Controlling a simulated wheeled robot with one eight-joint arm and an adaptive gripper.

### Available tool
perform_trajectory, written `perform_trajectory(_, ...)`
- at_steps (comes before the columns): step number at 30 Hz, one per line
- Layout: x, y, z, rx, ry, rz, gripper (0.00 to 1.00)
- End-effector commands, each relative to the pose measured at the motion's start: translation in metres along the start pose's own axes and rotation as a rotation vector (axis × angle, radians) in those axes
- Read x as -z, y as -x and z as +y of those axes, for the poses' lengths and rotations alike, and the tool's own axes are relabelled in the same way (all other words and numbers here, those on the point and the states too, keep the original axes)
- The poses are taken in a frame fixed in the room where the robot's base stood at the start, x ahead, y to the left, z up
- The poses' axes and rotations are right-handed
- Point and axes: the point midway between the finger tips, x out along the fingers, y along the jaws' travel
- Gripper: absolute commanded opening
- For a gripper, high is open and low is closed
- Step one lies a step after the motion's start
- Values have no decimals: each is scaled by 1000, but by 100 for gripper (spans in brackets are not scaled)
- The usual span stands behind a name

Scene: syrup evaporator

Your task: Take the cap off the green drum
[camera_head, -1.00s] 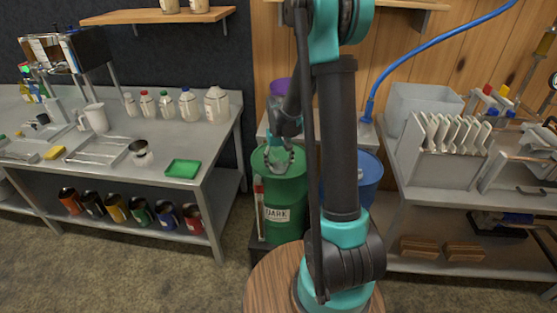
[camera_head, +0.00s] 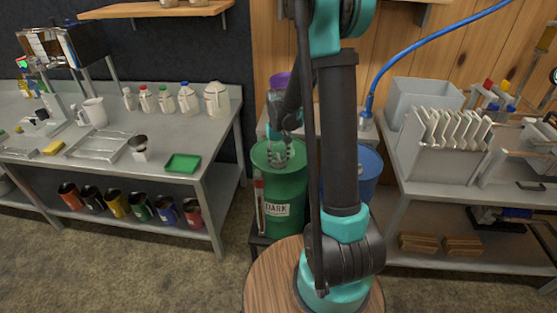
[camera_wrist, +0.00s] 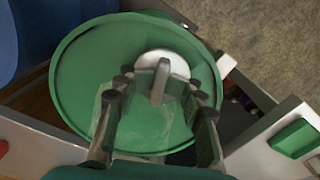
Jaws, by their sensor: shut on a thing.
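The green drum (camera_head: 283,197) stands upright beyond my arm, with a "DARK" label on its front. Its green top (camera_wrist: 85,75) fills much of the wrist view. A white round cap (camera_wrist: 175,62) with a grey raised bar sits at the top of the drum, off its middle. My gripper (camera_head: 278,158) points down over the drum top. In the wrist view its fingers (camera_wrist: 160,82) are on either side of the cap, shut on it. In the head view the fingers mostly hide the cap.
A blue drum (camera_head: 369,172) stands close to the right, partly behind my arm. A thin upright gauge (camera_head: 260,207) is at the green drum's left front. A steel table (camera_head: 205,140) with bottles and a green tray (camera_head: 183,163) is left; a bench with a rack (camera_head: 445,155) is right.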

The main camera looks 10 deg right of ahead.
Motion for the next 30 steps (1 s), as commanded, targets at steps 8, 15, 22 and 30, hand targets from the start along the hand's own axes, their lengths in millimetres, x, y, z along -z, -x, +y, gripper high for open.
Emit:
perform_trajectory(8,-1,13,0,0,0,0,0)
perform_trajectory(15,-1,24,0,0,0,-1,0)
perform_trajectory(22,0,34,0,0,0,0,0)
perform_trajectory(30,0,43,0,0,0,0,0)
